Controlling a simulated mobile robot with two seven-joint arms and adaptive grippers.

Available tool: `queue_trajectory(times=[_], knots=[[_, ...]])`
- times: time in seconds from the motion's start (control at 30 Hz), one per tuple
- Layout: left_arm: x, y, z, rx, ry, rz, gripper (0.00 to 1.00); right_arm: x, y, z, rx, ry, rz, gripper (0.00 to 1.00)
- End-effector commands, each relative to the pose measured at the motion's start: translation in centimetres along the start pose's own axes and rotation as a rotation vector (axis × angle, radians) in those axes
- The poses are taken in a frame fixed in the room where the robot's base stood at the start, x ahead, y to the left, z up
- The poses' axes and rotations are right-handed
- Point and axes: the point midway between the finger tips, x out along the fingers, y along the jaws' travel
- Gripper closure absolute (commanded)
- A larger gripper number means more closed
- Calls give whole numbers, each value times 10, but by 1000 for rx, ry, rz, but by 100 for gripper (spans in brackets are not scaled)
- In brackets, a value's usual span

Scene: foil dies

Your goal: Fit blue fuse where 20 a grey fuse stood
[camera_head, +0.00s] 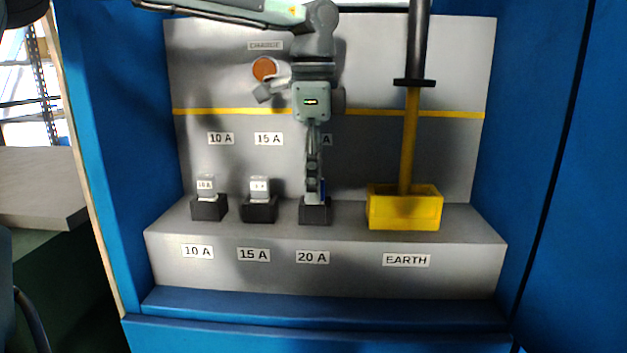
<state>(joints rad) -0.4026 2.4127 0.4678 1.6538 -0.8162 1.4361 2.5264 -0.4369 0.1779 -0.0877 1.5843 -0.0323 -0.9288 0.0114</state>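My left gripper (314,188) points straight down at the 20 A holder (314,214), a dark block on the grey ledge. Its fingers show edge-on, one in front of the other, so the gap between them is hidden. A sliver of the blue fuse (323,187) shows beside the fingertips, with a pale base just above the holder. Most of this fuse is hidden, and I cannot tell whether it is fully seated. No grey fuse shows at the 20 A place. My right gripper is not in view.
Grey fuses stand in the 10 A holder (209,208) and the 15 A holder (259,213) to the left. A yellow EARTH box (405,211) with a yellow rod (410,140) stands to the right. An orange lamp (264,69) sits on the back panel. Blue cabinet walls enclose the sides.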

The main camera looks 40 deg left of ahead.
Motion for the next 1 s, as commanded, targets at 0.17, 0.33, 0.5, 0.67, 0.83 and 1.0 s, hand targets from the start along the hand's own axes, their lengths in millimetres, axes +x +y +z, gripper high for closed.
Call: queue_trajectory(times=[0.17, 0.33, 0.5, 0.67, 0.83, 1.0], knots=[[0, 0, 0, 0, 0, 0, 66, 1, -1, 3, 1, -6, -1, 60], [-1, 0, 0, 0, 0, 0, 66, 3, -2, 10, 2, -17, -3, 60], [-12, -1, 0, -2, 1, -4, 66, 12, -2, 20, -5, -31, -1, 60], [-47, -1, 0, -2, 0, -6, 66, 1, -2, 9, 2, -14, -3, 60], [-84, -1, 0, -2, -1, -4, 66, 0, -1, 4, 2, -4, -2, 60], [-110, -1, -1, 0, 0, -1, 66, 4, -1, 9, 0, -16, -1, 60]])
